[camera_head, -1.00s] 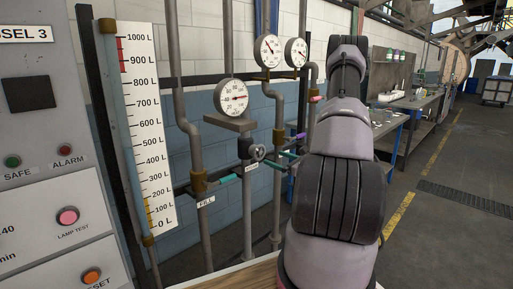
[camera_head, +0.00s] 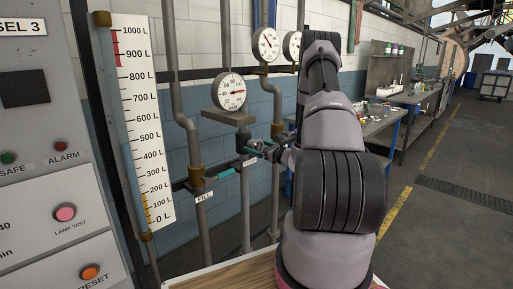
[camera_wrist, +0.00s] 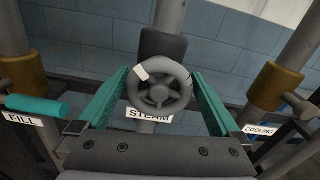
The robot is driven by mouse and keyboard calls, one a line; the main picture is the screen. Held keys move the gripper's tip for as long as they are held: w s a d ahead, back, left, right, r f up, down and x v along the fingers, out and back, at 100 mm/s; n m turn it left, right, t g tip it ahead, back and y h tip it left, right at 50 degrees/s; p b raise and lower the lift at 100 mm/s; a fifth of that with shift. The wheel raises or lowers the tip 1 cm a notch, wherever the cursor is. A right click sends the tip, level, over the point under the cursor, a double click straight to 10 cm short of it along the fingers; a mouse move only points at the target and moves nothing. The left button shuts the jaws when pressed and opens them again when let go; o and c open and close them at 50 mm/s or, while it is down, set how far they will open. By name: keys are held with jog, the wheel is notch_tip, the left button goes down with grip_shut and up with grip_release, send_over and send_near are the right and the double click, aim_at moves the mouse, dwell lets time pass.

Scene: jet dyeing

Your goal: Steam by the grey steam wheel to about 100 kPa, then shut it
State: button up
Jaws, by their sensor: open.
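The grey steam wheel (camera_wrist: 160,86) is a spoked handwheel with a white mark on its upper left rim, above a STEAM label (camera_wrist: 150,115). In the head view the wheel (camera_head: 255,145) is partly covered by my gripper. My gripper (camera_wrist: 158,73) is open, with one teal finger on each side of the wheel; I cannot tell whether they touch it. The round white gauge (camera_head: 231,91) above the wheel has a red needle pointing right, slightly upward; its numbers are too small for an exact reading.
A FILL valve with a teal lever (camera_wrist: 35,106) stands left of the wheel. A COOLING valve (camera_wrist: 275,87) stands to the right. Two more gauges (camera_head: 266,44) hang higher up. A level scale (camera_head: 144,125) and control panel (camera_head: 50,150) are at the left.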

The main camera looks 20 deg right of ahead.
jog(key=c, duration=1.1)
jog(key=shift+o, duration=0.3)
jog(key=shift+m, duration=0.4)
jog(key=m, duration=0.3)
jog(key=shift+m, duration=0.3)
jog(key=shift+d+f+m, duration=0.1)
jog(key=shift+d+m, duration=0.05)
jog(key=shift+m, duration=2.05)
jog(key=o, duration=1)
